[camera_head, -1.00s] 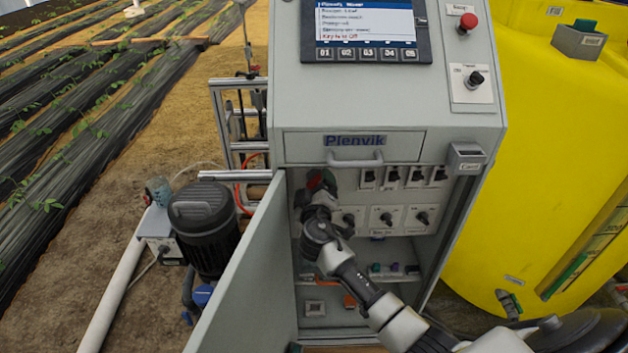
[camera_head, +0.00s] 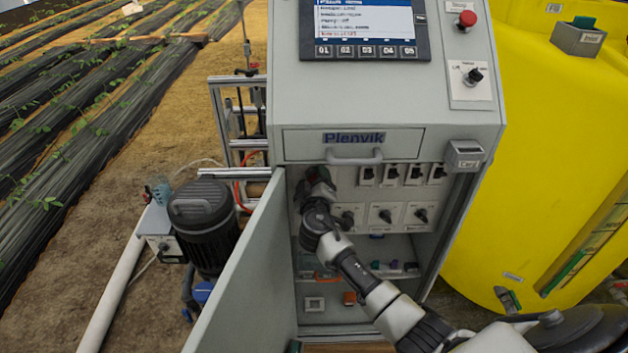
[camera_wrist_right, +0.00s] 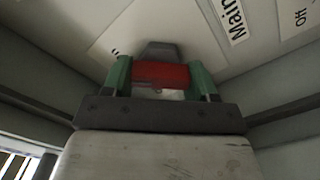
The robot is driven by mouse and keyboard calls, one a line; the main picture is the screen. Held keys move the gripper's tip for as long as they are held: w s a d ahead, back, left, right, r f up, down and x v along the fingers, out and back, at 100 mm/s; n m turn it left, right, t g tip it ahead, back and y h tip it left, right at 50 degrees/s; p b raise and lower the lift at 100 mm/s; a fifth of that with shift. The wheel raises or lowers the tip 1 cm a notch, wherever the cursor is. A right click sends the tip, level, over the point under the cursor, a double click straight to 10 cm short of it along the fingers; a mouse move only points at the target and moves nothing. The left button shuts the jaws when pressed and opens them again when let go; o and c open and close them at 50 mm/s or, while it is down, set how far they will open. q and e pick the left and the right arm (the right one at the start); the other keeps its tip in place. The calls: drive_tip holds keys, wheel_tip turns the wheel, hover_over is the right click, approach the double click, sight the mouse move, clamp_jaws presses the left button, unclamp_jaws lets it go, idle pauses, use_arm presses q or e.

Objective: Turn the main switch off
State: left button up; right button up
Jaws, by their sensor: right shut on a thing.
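The main switch (camera_wrist_right: 160,74) is a red handle on a pale panel, with a label reading "Main" (camera_wrist_right: 231,20) beside it in the right wrist view. My right gripper (camera_wrist_right: 160,78) is shut on the red handle, with one green fingertip on each side of it. In the head view my right gripper (camera_head: 317,183) reaches into the open cabinet at the upper left of the inner panel and mostly hides the switch. An "Off" label (camera_wrist_right: 300,17) shows at the right edge of the wrist view. My left gripper is not in view.
The cabinet door (camera_head: 250,270) stands open to the left. Small breakers (camera_head: 403,175) and rotary knobs (camera_head: 385,215) sit right of my gripper. A drawer with a handle (camera_head: 353,157) is just above. A yellow tank (camera_head: 560,150) stands to the right.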

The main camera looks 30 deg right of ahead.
drive_tip(key=shift+n, duration=0.3)
drive_tip(key=n, duration=0.2)
drive_tip(key=shift+n, duration=0.4)
drive_tip(key=n, duration=0.4)
drive_tip(key=shift+f+n, duration=0.1)
drive_tip(key=shift+n, duration=0.2)
drive_tip(key=n+p, duration=0.1)
drive_tip(key=n, duration=0.3)
drive_tip(key=shift+n, duration=0.3)
drive_tip(key=n+p, duration=0.1)
drive_tip(key=n, duration=0.4)
drive_tip(key=shift+f+p, duration=0.15)
drive_tip(key=shift+p, duration=0.2)
drive_tip(key=o, duration=0.9)
drive_tip(key=shift+o, duration=0.2)
